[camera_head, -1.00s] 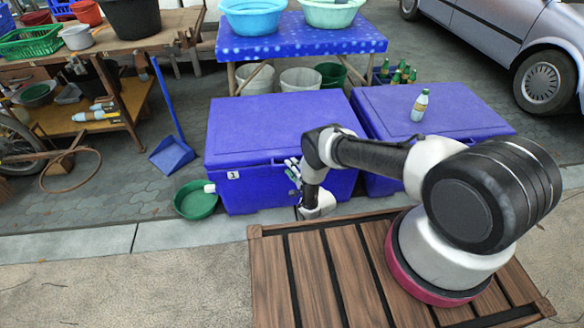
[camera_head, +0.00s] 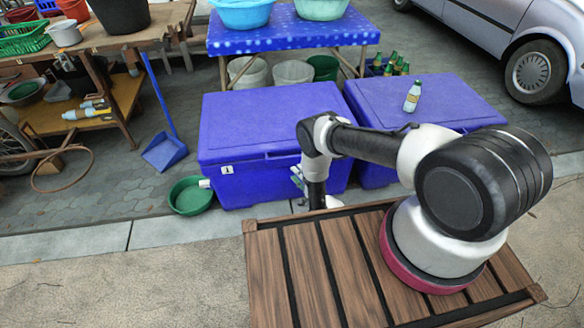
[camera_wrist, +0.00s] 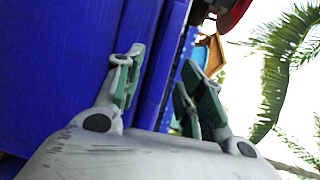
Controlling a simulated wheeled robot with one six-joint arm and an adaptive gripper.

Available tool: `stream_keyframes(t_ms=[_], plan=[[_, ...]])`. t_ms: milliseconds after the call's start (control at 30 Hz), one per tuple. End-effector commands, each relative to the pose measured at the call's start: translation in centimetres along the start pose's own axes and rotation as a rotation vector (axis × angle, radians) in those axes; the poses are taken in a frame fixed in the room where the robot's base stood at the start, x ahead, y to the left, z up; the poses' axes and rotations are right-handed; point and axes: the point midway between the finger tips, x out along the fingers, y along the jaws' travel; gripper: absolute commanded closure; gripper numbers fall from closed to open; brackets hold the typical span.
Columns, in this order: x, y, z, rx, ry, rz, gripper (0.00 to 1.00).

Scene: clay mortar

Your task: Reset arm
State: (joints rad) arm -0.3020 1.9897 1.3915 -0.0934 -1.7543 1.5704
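My gripper (camera_wrist: 163,72) shows in the wrist view with its two green-and-grey fingers apart and nothing between them. In the head view my arm bends down over the front of the wooden slatted deck (camera_head: 300,275). The gripper end is mostly hidden behind my wrist, in front of the left blue cooler box (camera_head: 255,125). The cooler's blue side also fills the left of the wrist view (camera_wrist: 50,70). I cannot tell the exact gap between gripper and cooler.
A second blue cooler (camera_head: 425,95) carries a bottle (camera_head: 412,96). A green bowl (camera_head: 190,196) and a blue dustpan (camera_head: 165,152) are on the ground at left. A blue table (camera_head: 290,35) with basins stands behind. A car (camera_head: 500,40) is at right.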

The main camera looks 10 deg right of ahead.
Motion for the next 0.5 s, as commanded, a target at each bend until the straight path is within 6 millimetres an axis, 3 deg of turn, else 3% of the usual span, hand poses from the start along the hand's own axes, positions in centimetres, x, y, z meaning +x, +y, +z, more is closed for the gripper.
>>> stream_keyframes(t_ms=[200, 500], plan=[[-1.9, 0.0, 0.0, -0.001, 0.0, 0.0, 0.61], [-2.0, 0.0, 0.0, 0.0, 0.0, 0.0, 0.61]])
